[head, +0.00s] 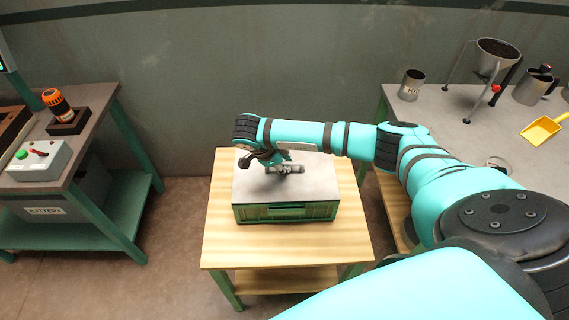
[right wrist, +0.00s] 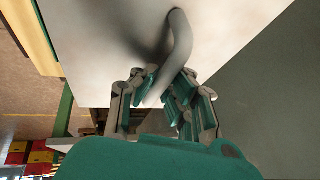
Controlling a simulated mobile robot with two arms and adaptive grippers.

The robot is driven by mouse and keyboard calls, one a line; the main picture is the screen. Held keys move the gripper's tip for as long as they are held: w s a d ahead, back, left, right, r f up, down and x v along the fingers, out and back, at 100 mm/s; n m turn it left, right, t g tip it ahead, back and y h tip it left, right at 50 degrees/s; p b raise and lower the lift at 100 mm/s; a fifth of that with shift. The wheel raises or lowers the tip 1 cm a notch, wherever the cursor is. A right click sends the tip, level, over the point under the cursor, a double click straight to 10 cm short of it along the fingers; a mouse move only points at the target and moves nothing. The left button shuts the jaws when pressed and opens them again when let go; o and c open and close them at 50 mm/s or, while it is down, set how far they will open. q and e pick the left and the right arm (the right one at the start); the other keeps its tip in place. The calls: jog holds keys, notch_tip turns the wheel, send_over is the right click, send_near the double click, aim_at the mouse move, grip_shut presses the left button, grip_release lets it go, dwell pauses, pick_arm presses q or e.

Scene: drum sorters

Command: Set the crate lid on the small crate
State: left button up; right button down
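The crate lid (head: 315,190) is a flat pale grey panel with a raised bar handle. It lies flat over the green small crate (head: 288,214), its edges roughly in line with the crate's walls. I cannot tell whether any small gap is left between them. The crate stands on a light wooden table. My right gripper (head: 278,166) is over the middle of the lid. In the right wrist view my right gripper (right wrist: 166,90) has its fingers on both sides of the handle, apparently closed on it. The lid (right wrist: 100,45) hides the crate's inside. My left gripper is not in view.
The wooden table (head: 225,248) has bare margins around the crate. A left bench (head: 90,115) holds a button box (head: 38,160) and an orange-topped item (head: 57,103). A right bench (head: 445,130) holds a funnel stand, metal cups and a yellow scoop (head: 542,130).

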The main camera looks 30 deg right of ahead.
jog(key=shift+f+b, duration=0.35)
jog(key=shift+b, duration=0.05)
dwell(0.5)
jog(key=c, duration=1.4)
grip_release()
jog(key=v, duration=1.2)
